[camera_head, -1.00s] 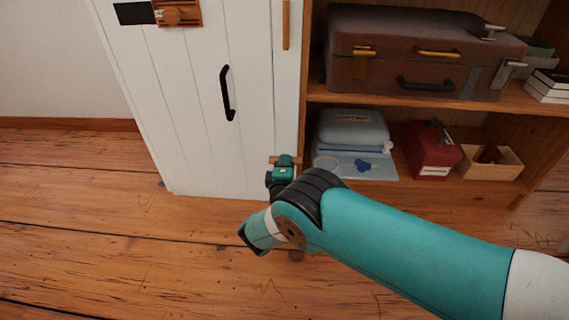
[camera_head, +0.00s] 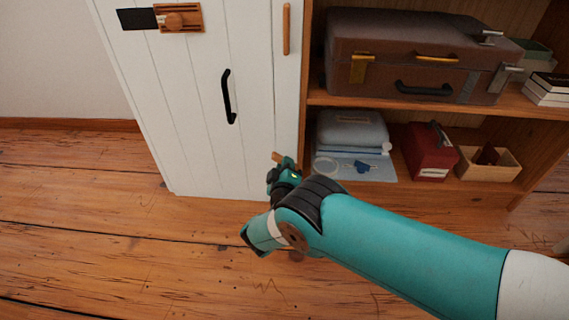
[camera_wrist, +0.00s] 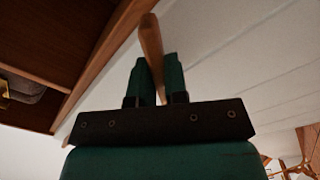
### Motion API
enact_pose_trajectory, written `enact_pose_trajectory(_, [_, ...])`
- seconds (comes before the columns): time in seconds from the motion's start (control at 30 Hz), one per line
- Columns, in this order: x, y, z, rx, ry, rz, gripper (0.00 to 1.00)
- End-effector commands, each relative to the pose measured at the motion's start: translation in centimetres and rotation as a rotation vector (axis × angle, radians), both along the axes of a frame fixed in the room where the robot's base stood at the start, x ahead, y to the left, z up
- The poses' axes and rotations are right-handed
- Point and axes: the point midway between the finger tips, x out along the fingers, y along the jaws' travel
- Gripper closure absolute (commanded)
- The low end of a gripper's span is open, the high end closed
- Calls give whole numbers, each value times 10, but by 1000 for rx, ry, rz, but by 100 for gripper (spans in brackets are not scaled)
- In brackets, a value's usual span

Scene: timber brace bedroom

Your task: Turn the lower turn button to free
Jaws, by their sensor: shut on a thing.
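The lower turn button is a small wooden bar (camera_head: 278,157) low on the white cabinet front, near its right edge. It sits tilted in the head view, its upper-left end showing past my gripper (camera_head: 283,164). In the wrist view the wooden bar (camera_wrist: 151,45) stands between the two green fingers of my gripper (camera_wrist: 156,80), which are shut on it. The rest of the bar is hidden by the fingers. The upper turn button (camera_head: 286,28) is an upright wooden bar higher on the same edge. The white door (camera_head: 190,100) appears closed.
A black handle (camera_head: 228,97) and a wooden latch (camera_head: 179,18) are on the door. To the right, open shelves hold a brown suitcase (camera_head: 415,60), a folded blue stack (camera_head: 352,135), a red box (camera_head: 431,150) and a wooden tray (camera_head: 489,165). The floor in front is clear.

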Motion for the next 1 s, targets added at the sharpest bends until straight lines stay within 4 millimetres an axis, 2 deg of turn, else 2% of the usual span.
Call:
enact_pose_trajectory(0.6, [-1, 0, 1, 580, -18, 1, 100])
enact_pose_trajectory(1.0, [-1, 0, 0, 858, -27, 1, 100])
